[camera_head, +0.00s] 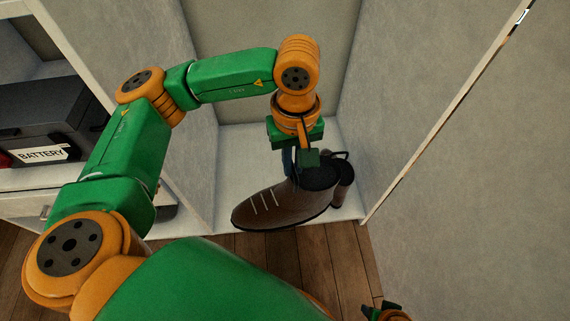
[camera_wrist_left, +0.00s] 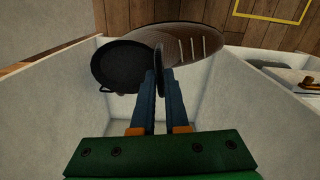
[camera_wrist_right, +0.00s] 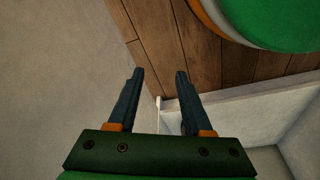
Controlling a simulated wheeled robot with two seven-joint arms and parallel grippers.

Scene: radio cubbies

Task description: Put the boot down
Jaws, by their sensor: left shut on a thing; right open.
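The brown boot (camera_head: 270,207) has pale laces, a dark opening and a heel at the right. My left gripper (camera_head: 305,165) is shut on the boot near its opening. In the head view the boot appears over the front part of a pale cubby floor (camera_head: 240,150), toe pointing left. I cannot tell whether its sole touches the floor. In the left wrist view the closed fingers (camera_wrist_left: 158,68) meet the boot's rim, with the boot (camera_wrist_left: 190,42) beyond them. My right gripper (camera_wrist_right: 160,80) is open and empty; part of it (camera_head: 385,311) shows at the head view's bottom edge.
Pale cubby walls stand left and right of the boot; the right partition (camera_head: 450,110) has a light front edge. A dark box with a BATTERY label (camera_head: 42,154) sits in the left cubby. Wooden floor (camera_head: 315,255) lies in front. The cubby floor behind the boot looks clear.

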